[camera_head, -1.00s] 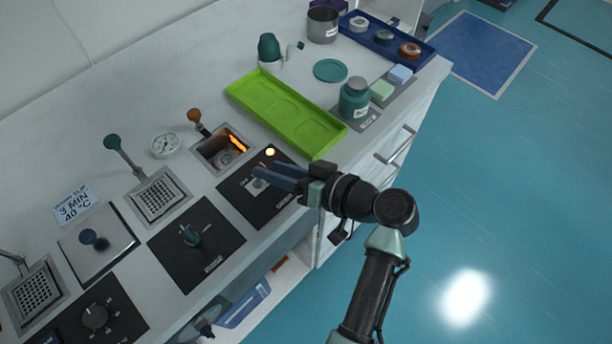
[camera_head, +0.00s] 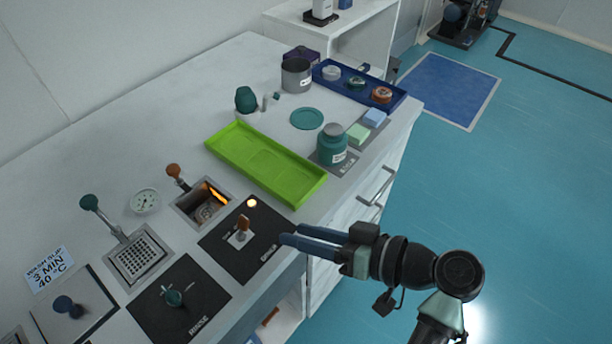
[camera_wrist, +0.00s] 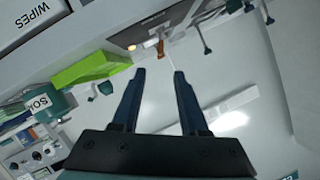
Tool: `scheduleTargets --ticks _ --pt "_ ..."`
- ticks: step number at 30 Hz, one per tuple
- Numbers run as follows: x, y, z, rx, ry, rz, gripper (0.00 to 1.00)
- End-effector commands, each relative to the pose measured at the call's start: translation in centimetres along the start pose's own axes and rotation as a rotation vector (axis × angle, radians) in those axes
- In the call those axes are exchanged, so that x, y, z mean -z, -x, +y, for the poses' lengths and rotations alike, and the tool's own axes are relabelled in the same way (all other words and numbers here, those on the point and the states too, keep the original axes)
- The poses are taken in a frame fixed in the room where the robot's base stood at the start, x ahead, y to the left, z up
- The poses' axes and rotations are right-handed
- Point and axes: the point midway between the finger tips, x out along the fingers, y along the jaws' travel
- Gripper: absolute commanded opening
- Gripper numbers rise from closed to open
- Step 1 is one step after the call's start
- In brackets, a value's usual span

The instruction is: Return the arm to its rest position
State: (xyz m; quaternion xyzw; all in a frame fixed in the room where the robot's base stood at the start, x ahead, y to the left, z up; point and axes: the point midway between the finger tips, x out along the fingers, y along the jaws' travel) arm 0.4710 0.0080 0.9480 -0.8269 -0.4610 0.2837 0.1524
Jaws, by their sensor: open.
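My gripper (camera_head: 286,235) is at the front edge of the bench in the head view, with its two long dark blue fingers pointing left toward a black panel (camera_head: 222,262). The fingers are apart with nothing between them; the wrist view also shows the open gripper (camera_wrist: 158,72). The panel carries an orange-brown switch lever (camera_head: 243,224) and a lit round lamp (camera_head: 252,202). The fingertips are apart from the lever, to its right. My arm reaches in from the lower right, over the floor.
A green tray (camera_head: 222,146), a teal bottle (camera_head: 332,150) and a blue tray (camera_head: 397,101) stand on the bench (camera_head: 150,95). A glowing well (camera_head: 208,207) lies behind the panel. Drawer handles (camera_head: 376,186) stick out at the front. The floor (camera_head: 465,190) at right is clear.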

Motion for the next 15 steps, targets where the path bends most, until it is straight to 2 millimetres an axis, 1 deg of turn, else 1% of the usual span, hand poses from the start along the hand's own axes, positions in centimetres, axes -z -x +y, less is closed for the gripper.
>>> scheduleTargets --ticks 5,7,8,11,12,14,15 --pt "0.0 0.0 0.0 0.0 0.0 0.0 0.44" --pt "1.0 -0.1 0.1 -0.03 0.01 -0.001 0.44" --pt "1.9 -0.1 0.2 -0.055 0.018 0.001 0.44" --pt "6.5 -0.1 0.6 -0.199 0.063 0.024 0.44" --pt "9.1 0.1 0.7 -0.274 0.089 0.048 0.44" --pt "13.6 0.8 0.4 -0.392 0.138 0.106 0.44" --pt "16.6 1.5 -0.1 -0.465 0.174 0.157 0.44"
